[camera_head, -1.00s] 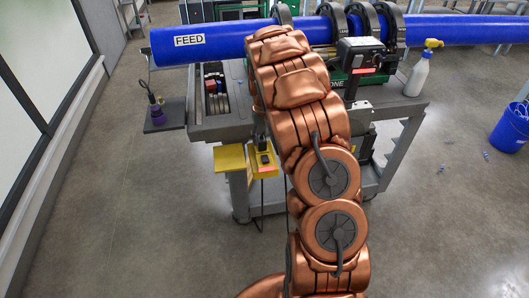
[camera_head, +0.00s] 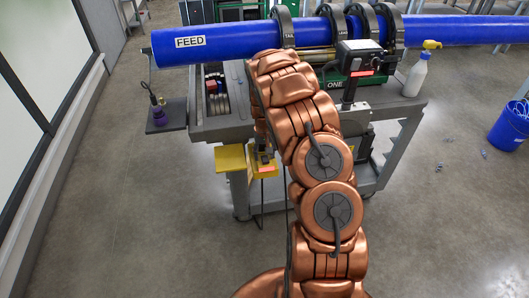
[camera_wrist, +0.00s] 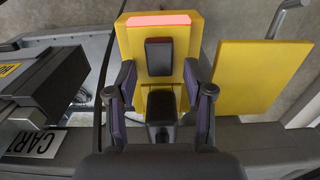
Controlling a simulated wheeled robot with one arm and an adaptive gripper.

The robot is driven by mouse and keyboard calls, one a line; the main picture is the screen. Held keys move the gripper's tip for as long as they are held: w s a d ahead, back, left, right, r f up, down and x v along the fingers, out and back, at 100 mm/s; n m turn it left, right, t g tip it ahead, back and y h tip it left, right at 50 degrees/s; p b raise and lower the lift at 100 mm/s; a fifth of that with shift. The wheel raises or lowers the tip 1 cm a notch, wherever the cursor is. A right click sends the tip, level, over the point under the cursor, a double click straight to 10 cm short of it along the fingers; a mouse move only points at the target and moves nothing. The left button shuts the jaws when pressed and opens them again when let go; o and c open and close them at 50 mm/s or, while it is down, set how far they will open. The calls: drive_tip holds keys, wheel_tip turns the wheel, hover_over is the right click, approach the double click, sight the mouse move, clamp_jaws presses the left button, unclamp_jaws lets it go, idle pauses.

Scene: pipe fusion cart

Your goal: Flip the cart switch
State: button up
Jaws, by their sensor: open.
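The cart switch is a dark rocker (camera_wrist: 159,57) on the face of a yellow box (camera_wrist: 128,42) in the wrist view. A pale red strip (camera_wrist: 158,19) runs along the box's top end. The box (camera_head: 270,171) also shows at the cart's front edge in the head view, partly covered by my arm. My gripper (camera_wrist: 160,84) is open and empty. Its two fingers stand apart on either side of the switch in the wrist view. I cannot tell whether they touch the box. A black part between the fingers hides the box's near end.
A yellow plate (camera_wrist: 262,76) stands right of the box, close to my right finger. A dark block (camera_wrist: 62,85) lies to the left by the "CART" label. The cart (camera_head: 222,127) carries a blue pipe (camera_head: 245,42) and a spray bottle (camera_head: 415,77). Floor in front is clear.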

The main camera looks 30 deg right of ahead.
clamp_jaws()
idle(0.4)
